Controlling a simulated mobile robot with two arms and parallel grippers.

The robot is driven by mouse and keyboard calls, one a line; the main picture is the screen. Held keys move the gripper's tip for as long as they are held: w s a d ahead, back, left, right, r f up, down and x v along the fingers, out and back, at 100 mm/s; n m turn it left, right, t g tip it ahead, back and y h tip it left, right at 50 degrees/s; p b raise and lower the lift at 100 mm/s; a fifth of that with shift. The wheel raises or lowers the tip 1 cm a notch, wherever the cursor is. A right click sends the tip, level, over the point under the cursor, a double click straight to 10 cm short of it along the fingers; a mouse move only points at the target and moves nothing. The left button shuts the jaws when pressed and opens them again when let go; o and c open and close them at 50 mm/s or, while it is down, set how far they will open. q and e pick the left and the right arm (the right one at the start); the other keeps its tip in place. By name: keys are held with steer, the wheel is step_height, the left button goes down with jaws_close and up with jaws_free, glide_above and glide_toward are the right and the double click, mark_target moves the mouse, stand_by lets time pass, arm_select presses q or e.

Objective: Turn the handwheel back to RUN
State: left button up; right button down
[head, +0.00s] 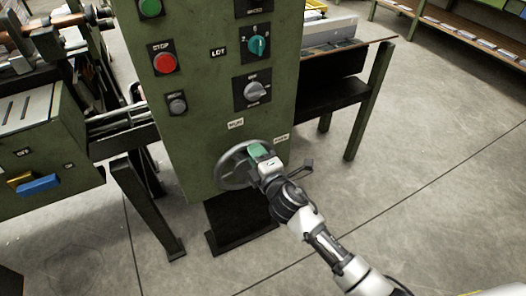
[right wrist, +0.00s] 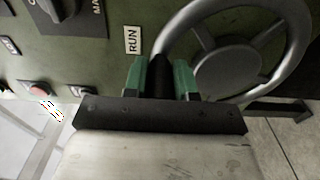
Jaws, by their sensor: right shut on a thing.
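The grey handwheel (head: 226,172) is low on the front of the green machine cabinet. It also shows in the right wrist view (right wrist: 288,75), with its hub and spokes clear. My right gripper (head: 257,152) is at the wheel's upper right rim and hides part of it. In the wrist view its green fingers (right wrist: 160,78) are shut on the wheel's dark handle (right wrist: 160,68). The RUN label (right wrist: 132,40) is close beside the handle. My left gripper is not in view.
Another label (head: 236,124) is above the wheel, too small to read. Higher on the cabinet are a red STOP button (head: 165,63), a teal knob (head: 257,46) and a grey knob (head: 256,91). A workbench leg (head: 370,100) stands right; open floor lies in front.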

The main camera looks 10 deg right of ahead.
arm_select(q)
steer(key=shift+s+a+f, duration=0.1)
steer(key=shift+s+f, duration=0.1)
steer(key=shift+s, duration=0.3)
arm_select(e)
steer(key=shift+s+a+n, duration=0.25)
steer(key=shift+a+n, duration=0.45)
steer(key=shift+n, duration=0.2)
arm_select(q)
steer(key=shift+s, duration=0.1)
arm_select(e)
steer(key=c, duration=0.9)
jaws_free()
steer(key=shift+s, duration=0.1)
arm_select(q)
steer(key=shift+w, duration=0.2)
arm_select(e)
steer(key=v, duration=1)
steer(key=shift+s, duration=0.3)
steer(key=shift+d+r, duration=0.1)
